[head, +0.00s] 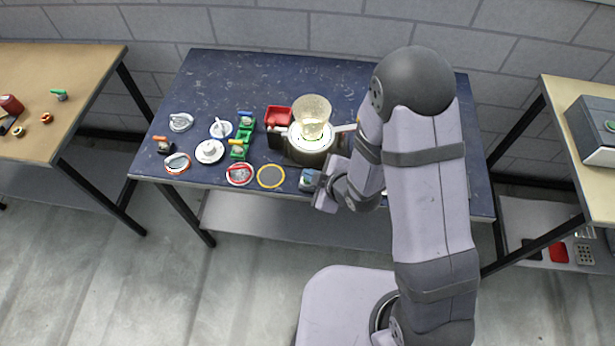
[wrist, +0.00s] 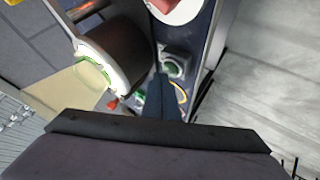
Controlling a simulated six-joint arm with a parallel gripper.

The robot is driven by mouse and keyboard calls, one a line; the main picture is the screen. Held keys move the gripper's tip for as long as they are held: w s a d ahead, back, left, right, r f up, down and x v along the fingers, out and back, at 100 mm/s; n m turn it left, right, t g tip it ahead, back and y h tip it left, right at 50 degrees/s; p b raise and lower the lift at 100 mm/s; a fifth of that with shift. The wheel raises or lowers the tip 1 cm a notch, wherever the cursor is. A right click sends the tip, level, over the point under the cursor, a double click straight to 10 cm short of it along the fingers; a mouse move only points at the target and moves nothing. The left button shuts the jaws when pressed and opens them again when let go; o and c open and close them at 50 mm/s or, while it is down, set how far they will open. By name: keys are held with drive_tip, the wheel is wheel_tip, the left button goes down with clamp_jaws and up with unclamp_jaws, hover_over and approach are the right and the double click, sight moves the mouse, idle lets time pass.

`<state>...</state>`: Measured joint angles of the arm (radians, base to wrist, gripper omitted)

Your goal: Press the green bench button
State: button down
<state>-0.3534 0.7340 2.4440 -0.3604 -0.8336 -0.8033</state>
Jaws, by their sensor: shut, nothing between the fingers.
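The green bench button (wrist: 172,68) sits in a grey housing near the bench's front edge in the wrist view. In the head view its small housing (head: 308,180) shows just left of my wrist, partly covered by it. My gripper (wrist: 161,78) is shut and empty. Its dark fingers reach up the middle of the wrist view, with the tips just beside the button's housing. I cannot tell whether they touch it. In the head view the fingertips are hard to make out.
A machine with a glowing glass bowl (head: 312,118) stands behind the button. A red bin (head: 278,116), a yellow-rimmed disc (head: 270,176) and a red-rimmed disc (head: 239,174) lie to its left. A dark cylinder (wrist: 122,55) is close left of my fingers in the wrist view.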

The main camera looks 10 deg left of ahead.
drive_tip(key=shift+r+p, duration=2.3)
drive_tip(key=shift+r, duration=0.65)
drive_tip(key=s+d+f+m+g+h, duration=0.45)
drive_tip(key=s+d+f+m, duration=0.2)
drive_tip(key=s+d, duration=0.2)
drive_tip(key=s+d+r+m+g+h, duration=0.1)
drive_tip(key=s+d+m+g+h, duration=0.3)
drive_tip(key=s+d, duration=0.45)
drive_tip(key=s+r+m+g, duration=0.35)
drive_tip(key=s+r, duration=0.25)
drive_tip(key=r, duration=0.2)
drive_tip(key=w+d+r+m+t+y, duration=0.2)
drive_tip(key=w+r+t, duration=0.3)
drive_tip(key=w+r, duration=0.3)
drive_tip(key=shift+d+r+m, duration=0.4)
drive_tip(key=shift+d+m, duration=0.3)
drive_tip(key=shift+d, duration=0.15)
